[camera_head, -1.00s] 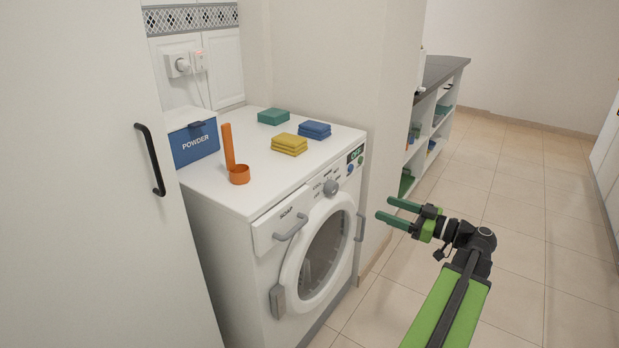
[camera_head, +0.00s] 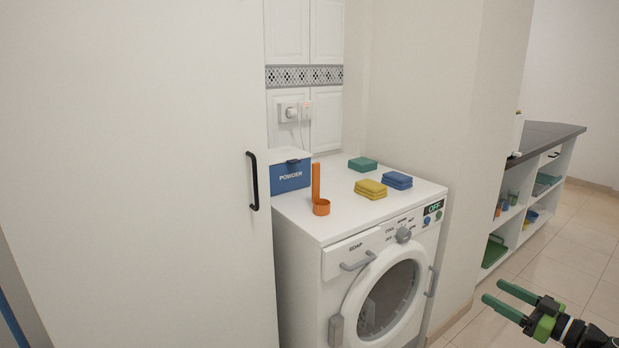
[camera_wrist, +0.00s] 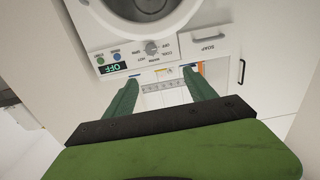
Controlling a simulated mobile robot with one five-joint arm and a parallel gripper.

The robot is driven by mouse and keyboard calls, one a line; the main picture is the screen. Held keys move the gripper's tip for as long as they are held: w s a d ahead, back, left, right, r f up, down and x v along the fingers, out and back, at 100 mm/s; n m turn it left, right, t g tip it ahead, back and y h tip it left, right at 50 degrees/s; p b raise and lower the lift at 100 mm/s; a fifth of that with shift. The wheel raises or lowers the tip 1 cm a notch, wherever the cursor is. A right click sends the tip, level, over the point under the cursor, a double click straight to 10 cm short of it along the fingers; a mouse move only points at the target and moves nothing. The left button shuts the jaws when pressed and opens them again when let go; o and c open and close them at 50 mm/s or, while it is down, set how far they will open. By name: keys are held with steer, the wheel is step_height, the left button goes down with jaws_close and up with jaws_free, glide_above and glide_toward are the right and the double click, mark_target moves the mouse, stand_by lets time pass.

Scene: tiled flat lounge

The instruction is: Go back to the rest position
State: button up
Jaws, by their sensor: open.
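My gripper (camera_head: 508,300) is at the lower right of the head view, with its two green fingers apart and nothing between them. It is in front of and to the right of the white washing machine (camera_head: 306,262), apart from it. The wrist view shows the green fingers (camera_wrist: 160,84) spread, with the machine's front panel (camera_wrist: 140,55) upside down beyond them. The panel's display reads OFF. The machine's round door looks closed.
On the machine stand a blue powder box (camera_head: 290,178), an orange scoop (camera_head: 321,207) and folded yellow (camera_head: 371,189), blue (camera_head: 397,180) and teal (camera_head: 362,164) cloths. A tall white cabinet (camera_head: 130,170) fills the left. A dark-topped shelf unit (camera_head: 545,140) stands right, with open tiled floor (camera_head: 585,250) beside it.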

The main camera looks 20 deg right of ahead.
steer(key=w+a+f+g+y, duration=0.1)
steer(key=w+a+f+g, duration=0.4)
steer(key=a, duration=0.4)
steer(key=w+a+f+m+g+y, duration=0.1)
steer(key=w+a+f+g, duration=0.1)
steer(key=w+a+f, duration=0.45)
steer(key=w+a+f+g+y, duration=0.1)
steer(key=w+a+f+g, duration=0.4)
steer(key=a, duration=0.6)
steer(key=w+a+f+m+g+h, duration=0.1)
steer(key=a+f+g+h, duration=0.25)
steer(key=a, duration=0.85)
steer(key=w+a+f+m+g+h, duration=0.15)
steer(key=a+f+h, duration=0.25)
steer(key=a, duration=0.8)
step_height(320, 180, up, 35)
steer(key=p, duration=3.4)
steer(key=shift+s+p, duration=0.2)
steer(key=shift+p, duration=0.1)
steer(key=shift+f+n, duration=0.25)
steer(key=shift+c, duration=0.5)
